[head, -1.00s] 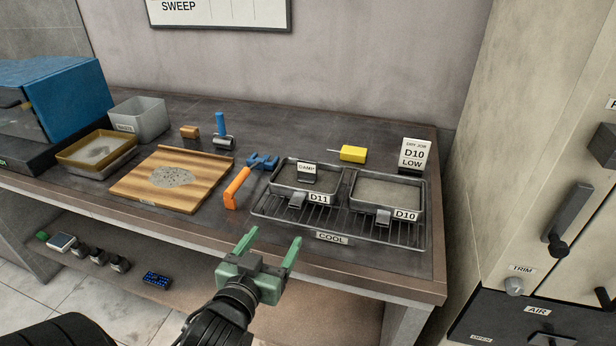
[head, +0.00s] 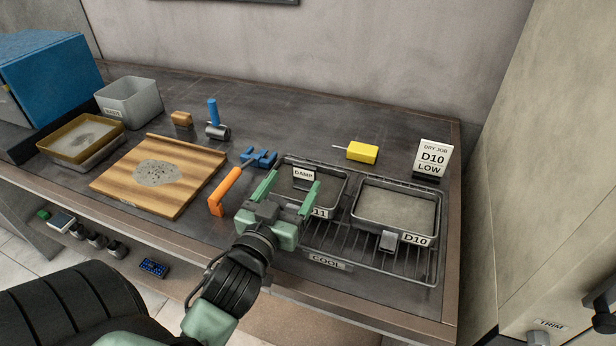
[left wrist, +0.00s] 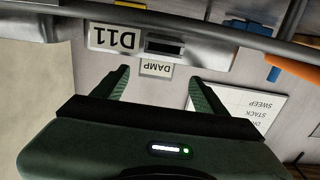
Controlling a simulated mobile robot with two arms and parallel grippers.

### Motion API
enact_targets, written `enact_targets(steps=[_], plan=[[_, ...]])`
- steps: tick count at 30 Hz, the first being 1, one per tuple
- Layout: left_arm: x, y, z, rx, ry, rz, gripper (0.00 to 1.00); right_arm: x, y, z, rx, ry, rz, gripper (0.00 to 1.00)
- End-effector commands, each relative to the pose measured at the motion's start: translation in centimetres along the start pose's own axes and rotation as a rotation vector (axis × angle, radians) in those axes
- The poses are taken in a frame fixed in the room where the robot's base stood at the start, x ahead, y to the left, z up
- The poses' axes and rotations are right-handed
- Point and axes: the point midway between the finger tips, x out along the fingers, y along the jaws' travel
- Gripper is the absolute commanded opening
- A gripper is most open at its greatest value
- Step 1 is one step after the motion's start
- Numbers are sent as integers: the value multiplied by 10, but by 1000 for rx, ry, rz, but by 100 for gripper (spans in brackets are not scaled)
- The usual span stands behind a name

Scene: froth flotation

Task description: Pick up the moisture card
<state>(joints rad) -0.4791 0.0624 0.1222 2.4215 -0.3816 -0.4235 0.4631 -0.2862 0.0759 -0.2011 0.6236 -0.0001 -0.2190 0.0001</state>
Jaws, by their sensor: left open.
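The small white card marked DAMP (head: 303,174) stands upright in the D11 tray (head: 338,178) on the rack. It also shows upside down in the left wrist view (left wrist: 157,69). My left gripper (head: 293,181) is open and empty, with its fingers pointing toward the card from the front of the tray. In the left wrist view the card appears between the two green fingertips (left wrist: 160,78), and I see no contact. The gripper partly covers the D11 label (head: 319,212). My right gripper is not in view.
The D10 tray (head: 397,185) stands beside D11 on the wire rack (head: 410,267). An orange-handled tool (head: 225,191) and a wooden board (head: 201,153) lie to the left. A wall bounds the bench.

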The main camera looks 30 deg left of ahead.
Motion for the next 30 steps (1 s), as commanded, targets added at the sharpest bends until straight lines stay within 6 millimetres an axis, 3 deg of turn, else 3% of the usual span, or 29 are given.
enact_targets(steps=[8, 13, 21, 23, 28, 30], plan=[[38, 6, -8, 2, 2, 0, 73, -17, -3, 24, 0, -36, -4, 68], [57, 6, -6, 1, 0, 0, 73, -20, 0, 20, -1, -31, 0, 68], [60, 6, -3, 0, -2, 0, 73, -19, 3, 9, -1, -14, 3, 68], [60, 6, -4, 0, -1, 0, 59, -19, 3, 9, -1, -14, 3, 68], [60, 6, -4, 0, -1, 0, 12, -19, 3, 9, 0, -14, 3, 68], [60, 6, -4, 0, -1, 0, 0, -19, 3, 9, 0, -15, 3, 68]])
